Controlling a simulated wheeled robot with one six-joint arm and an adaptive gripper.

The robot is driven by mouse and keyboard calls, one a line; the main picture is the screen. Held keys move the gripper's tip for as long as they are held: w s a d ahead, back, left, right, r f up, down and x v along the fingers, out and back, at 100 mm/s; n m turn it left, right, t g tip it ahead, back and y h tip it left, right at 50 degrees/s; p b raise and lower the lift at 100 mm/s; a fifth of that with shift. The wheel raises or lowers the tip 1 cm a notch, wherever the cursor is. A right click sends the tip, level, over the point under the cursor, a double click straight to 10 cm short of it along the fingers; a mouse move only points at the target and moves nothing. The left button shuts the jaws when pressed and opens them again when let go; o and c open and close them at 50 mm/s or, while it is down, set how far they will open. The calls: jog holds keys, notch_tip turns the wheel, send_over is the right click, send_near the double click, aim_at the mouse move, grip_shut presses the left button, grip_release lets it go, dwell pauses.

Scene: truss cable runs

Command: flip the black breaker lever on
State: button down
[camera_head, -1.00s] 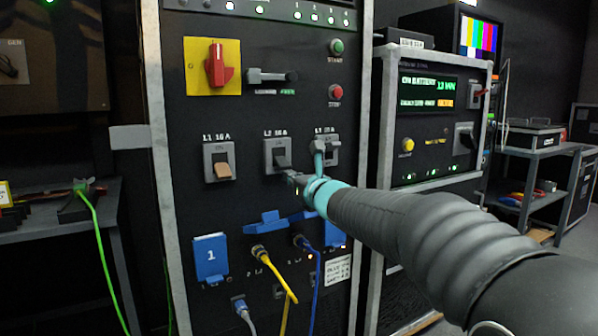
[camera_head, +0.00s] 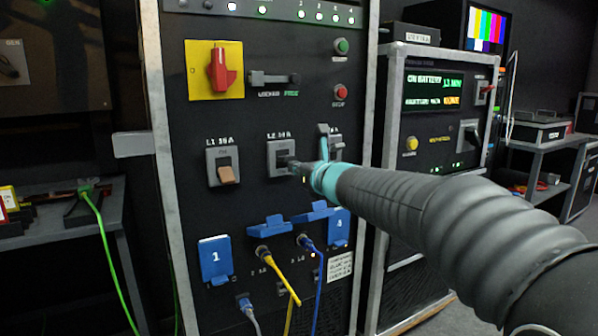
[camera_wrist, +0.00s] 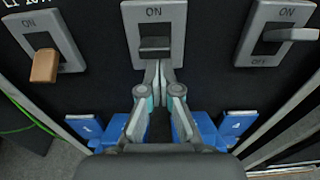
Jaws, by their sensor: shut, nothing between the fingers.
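The black lever sits in the middle breaker, under the L2 label. The lever (camera_head: 284,158) shows in the head view, partly beside my fingertips. In the wrist view the same lever (camera_wrist: 155,44) stands out from its grey plate below the ON mark; its lower part and any OFF mark are hidden by my fingers. My gripper (camera_head: 302,168) is shut and empty. In the wrist view its fingertips (camera_wrist: 158,70) are together just under the lever, at or very near its lower edge; contact is not clear.
The L1 breaker with a tan lever (camera_head: 226,174) is on the left, lever down. The right breaker (camera_wrist: 287,36) has a grey lever and is partly covered by my gripper in the head view. Blue socket covers (camera_head: 214,258) and yellow and blue cables (camera_head: 284,275) lie below.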

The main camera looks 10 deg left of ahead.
jog(key=shift+r, duration=0.4)
notch_tip(320, 180, down, 4)
jog(key=s+d+b, duration=0.1)
jog(key=b, duration=0.4)
jog(key=s+d+r+p, duration=0.3)
jog(key=s+d+r, duration=0.2)
jog(key=s+r, duration=0.1)
jog(key=shift+r, duration=0.4)
